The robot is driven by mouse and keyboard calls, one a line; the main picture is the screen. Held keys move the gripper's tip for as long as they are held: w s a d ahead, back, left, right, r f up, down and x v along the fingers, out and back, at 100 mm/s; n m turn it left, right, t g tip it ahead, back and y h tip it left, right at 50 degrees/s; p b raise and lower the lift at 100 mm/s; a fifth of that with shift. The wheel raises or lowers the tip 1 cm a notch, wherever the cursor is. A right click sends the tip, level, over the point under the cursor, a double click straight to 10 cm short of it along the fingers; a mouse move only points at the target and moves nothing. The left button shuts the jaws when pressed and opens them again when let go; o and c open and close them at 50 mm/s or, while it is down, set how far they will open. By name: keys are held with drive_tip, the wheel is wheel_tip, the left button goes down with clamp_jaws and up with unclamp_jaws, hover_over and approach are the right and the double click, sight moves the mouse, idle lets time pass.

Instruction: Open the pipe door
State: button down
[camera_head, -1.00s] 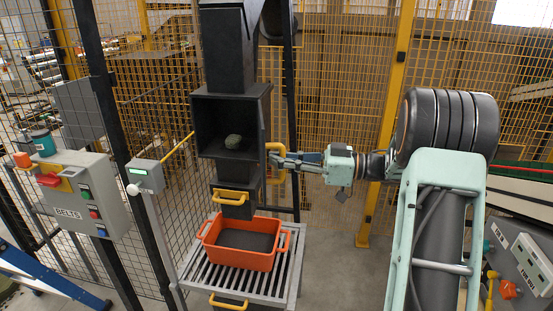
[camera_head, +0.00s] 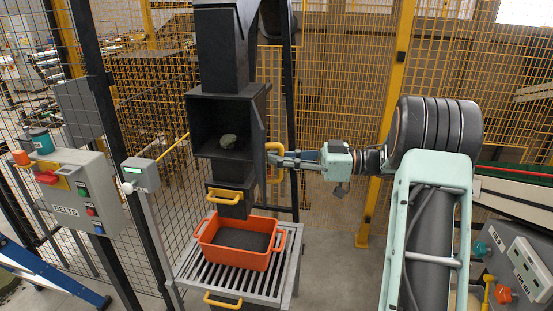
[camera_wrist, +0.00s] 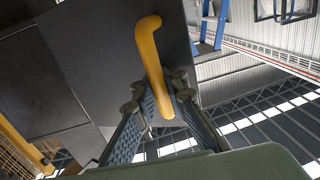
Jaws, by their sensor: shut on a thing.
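The black pipe (camera_head: 221,55) stands upright in the middle of the head view. Its box-shaped opening (camera_head: 204,120) faces me uncovered, with a grey-green lump (camera_head: 228,142) inside. The dark pipe door (camera_wrist: 95,60) fills the upper left of the wrist view. In the head view it stands open, seen nearly edge-on at the right of the opening. Its yellow handle (camera_wrist: 150,50) runs down between my fingers. My gripper (camera_head: 279,160) comes from the right and is shut on this handle.
An orange crate (camera_head: 205,238) sits on a slatted stand (camera_head: 190,270) below the pipe. A lower yellow handle (camera_head: 224,197) is on the pipe above it. A belts control box (camera_head: 75,190) stands left, another panel (camera_head: 510,262) at lower right. Mesh fencing (camera_head: 345,110) is behind.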

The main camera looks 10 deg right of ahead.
drive_tip(key=shift+s+f, duration=0.15)
drive_tip(key=shift+f, duration=0.1)
drive_tip(key=c, duration=2.4)
unclamp_jaws()
drive_tip(key=shift+o, duration=0.7)
drive_tip(key=shift+s+d+r, duration=0.15)
drive_tip(key=shift+r, duration=0.05)
drive_tip(key=v, duration=1.2)
